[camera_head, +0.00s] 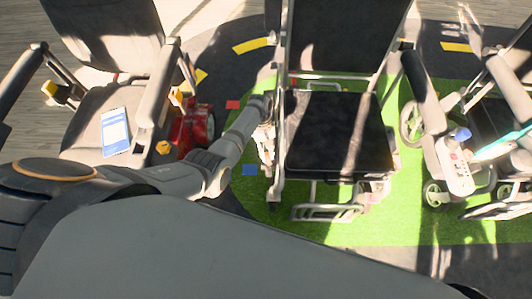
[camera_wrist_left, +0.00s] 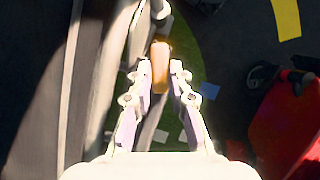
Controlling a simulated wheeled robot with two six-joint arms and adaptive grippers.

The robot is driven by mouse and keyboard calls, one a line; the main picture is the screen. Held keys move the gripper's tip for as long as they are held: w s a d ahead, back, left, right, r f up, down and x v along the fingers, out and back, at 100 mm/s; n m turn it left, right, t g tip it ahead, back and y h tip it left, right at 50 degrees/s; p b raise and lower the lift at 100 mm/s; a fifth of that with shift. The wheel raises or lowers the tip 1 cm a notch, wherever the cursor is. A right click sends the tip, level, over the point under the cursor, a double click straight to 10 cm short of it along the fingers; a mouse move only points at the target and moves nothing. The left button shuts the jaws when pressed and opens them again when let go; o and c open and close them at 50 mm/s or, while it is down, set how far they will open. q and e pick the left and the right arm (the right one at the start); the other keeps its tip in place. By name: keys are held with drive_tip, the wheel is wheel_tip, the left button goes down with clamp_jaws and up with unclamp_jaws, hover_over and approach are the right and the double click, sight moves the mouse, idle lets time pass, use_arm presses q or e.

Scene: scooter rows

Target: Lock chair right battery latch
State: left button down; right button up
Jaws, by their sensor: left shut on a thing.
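The middle chair (camera_head: 333,128) has a dark seat and a pale frame and stands on green turf. My left arm reaches in from the left, and my left gripper (camera_head: 266,138) is at the left side of this chair, beside its frame. In the left wrist view an orange-brown latch piece (camera_wrist_left: 160,68) sits between the two fingertips of my left gripper (camera_wrist_left: 162,72), which are shut on it. In the head view the gripper and frame hide the latch. I cannot tell its lock position. My right gripper is not in view.
A seat with a blue-and-white card (camera_head: 115,132) and yellow knobs stands at the left. A red wheeled part (camera_head: 196,128) is behind my left forearm; red also shows in the wrist view. Another chair with a white control panel (camera_head: 455,168) stands at the right. Turf is clear in front.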

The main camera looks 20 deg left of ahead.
use_arm(q)
drive_tip(key=m, duration=0.1)
drive_tip(key=m+y, duration=0.1)
drive_tip(key=m, duration=0.1)
drive_tip(key=shift+w+d+g, duration=0.15)
drive_tip(key=shift+d+g, duration=0.15)
drive_tip(key=shift+d, duration=0.05)
drive_tip(key=shift+m, duration=0.3)
drive_tip(key=shift+d, duration=0.1)
drive_tip(key=c, duration=1.2)
unclamp_jaws()
